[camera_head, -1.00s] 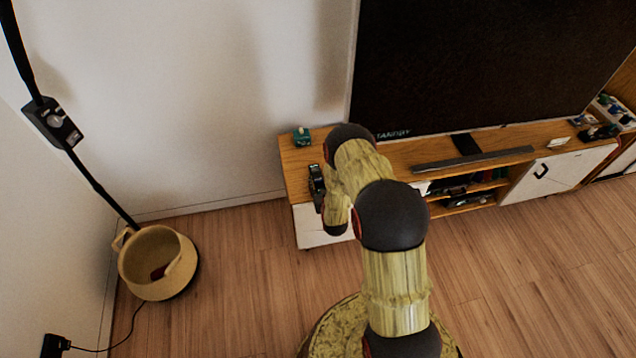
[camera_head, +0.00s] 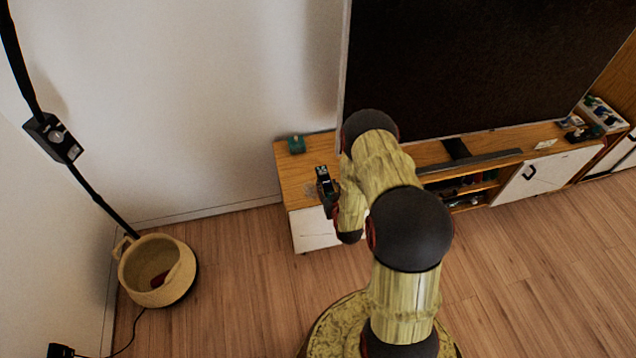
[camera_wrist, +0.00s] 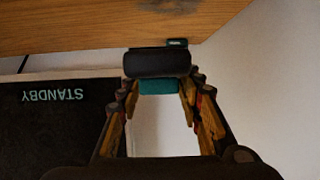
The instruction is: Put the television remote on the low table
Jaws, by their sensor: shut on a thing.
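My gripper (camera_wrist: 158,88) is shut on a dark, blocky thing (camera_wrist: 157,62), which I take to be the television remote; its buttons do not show. In the head view my gripper (camera_head: 328,190) is over the left end of the wooden television bench (camera_head: 296,180), with the dark thing (camera_head: 323,174) at its tip. The gap between the held thing and the bench top is hard to judge. No separate low table shows in these views.
A small teal box (camera_head: 297,144) stands at the bench's back left corner. The television (camera_head: 470,70) and a soundbar (camera_head: 470,161) are right of my arm. A basket (camera_head: 157,270) and a black lamp pole (camera_head: 100,203) stand left. Wooden floor (camera_head: 240,300) lies open in front.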

